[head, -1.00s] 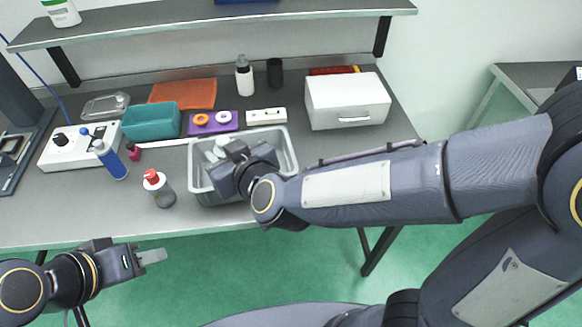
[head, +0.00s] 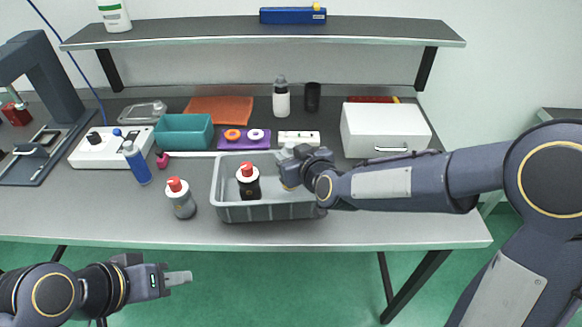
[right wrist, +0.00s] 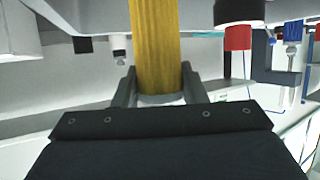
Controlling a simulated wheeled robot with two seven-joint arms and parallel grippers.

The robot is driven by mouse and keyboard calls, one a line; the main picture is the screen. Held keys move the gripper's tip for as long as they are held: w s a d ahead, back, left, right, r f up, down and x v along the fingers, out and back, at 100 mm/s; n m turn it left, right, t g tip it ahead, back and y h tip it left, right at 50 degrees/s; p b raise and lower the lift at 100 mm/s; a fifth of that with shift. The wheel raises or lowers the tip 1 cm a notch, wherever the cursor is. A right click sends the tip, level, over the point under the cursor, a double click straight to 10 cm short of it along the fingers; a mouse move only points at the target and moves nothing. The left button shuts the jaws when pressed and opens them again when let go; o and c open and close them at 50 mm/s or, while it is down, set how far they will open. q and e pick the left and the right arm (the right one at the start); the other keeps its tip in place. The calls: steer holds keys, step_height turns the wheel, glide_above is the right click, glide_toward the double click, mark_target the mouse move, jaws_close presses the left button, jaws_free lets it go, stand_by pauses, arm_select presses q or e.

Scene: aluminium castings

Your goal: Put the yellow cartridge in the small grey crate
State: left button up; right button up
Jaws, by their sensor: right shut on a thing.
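The small grey crate (head: 262,213) stands near the table's front edge. A dark bottle with a red cap (head: 248,183) stands upright inside it. My right gripper (head: 287,160) is over the crate's right part. In the right wrist view, its fingers (right wrist: 157,88) are shut on the yellow cartridge (right wrist: 157,42). In the head view the cartridge is mostly hidden by the gripper, and whether it touches the crate floor cannot be told. My left gripper (head: 180,278) is empty, in front of the table at the lower left; its finger gap cannot be made out.
A grey bottle with a red cap (head: 180,198) and a blue bottle (head: 137,163) stand left of the crate. A teal bin (head: 184,132), purple tray (head: 229,142) and white power strip (head: 298,137) lie behind. A white box (head: 385,127) stands at right. The shelf (head: 250,32) overhangs the back.

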steer(key=shift+w+f, duration=0.1)
steer(key=shift+f, duration=1.6)
steer(key=shift+f+b, duration=0.15)
steer(key=shift+b, duration=0.2)
steer(key=o, duration=1)
